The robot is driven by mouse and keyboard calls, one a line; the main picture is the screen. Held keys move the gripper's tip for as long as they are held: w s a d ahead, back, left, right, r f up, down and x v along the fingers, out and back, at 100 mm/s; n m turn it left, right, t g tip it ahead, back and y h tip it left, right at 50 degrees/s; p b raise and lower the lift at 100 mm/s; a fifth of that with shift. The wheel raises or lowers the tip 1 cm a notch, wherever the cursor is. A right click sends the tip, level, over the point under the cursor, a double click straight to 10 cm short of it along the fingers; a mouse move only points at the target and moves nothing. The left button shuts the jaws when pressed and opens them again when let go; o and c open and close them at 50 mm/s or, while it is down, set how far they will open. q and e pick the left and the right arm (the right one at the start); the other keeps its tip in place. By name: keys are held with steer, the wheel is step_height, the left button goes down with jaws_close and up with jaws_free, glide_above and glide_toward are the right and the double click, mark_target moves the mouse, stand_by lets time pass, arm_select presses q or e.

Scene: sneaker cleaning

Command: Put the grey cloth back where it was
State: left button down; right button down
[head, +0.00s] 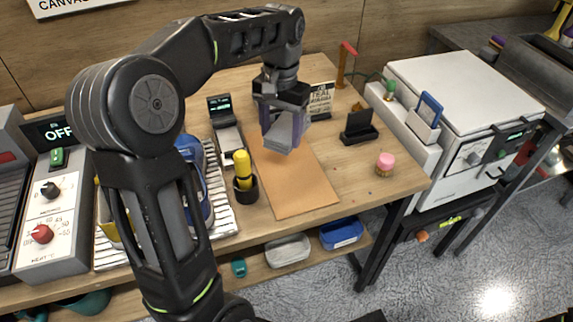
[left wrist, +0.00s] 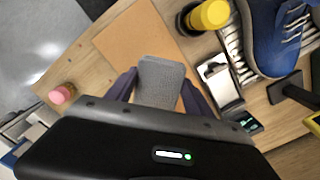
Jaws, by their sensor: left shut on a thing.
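The grey cloth (head: 280,134) is held in my left gripper (head: 283,125) above the orange-brown mat (head: 303,192) on the workbench. In the left wrist view the cloth (left wrist: 160,80) lies between the two purple fingers of the left gripper (left wrist: 160,88), which are shut on it. The mat (left wrist: 140,42) is beyond the cloth there. The grey bin (head: 288,250) and the blue bin (head: 341,233) stand on the shelf below the bench. My right gripper is not in view.
A yellow bottle in a black cup (head: 246,186) stands left of the mat. A blue sneaker (head: 196,160) rests on a striped rack (head: 222,216). A black holder (head: 359,130) and a pink-topped jar (head: 385,164) stand to the right. The mat's front part is bare.

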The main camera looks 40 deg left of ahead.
arm_select(q)
steer(key=shift+f, duration=3.1)
steer(key=shift+f, duration=0.1)
steer(key=shift+f, duration=1.75)
steer(key=shift+f, duration=0.15)
steer(key=shift+c, duration=1.9)
jaws_free()
steer(key=r, duration=1.2)
steer(key=shift+w+r+p, duration=0.15)
steer(key=shift+w+p, duration=0.1)
steer(key=shift+p, duration=0.05)
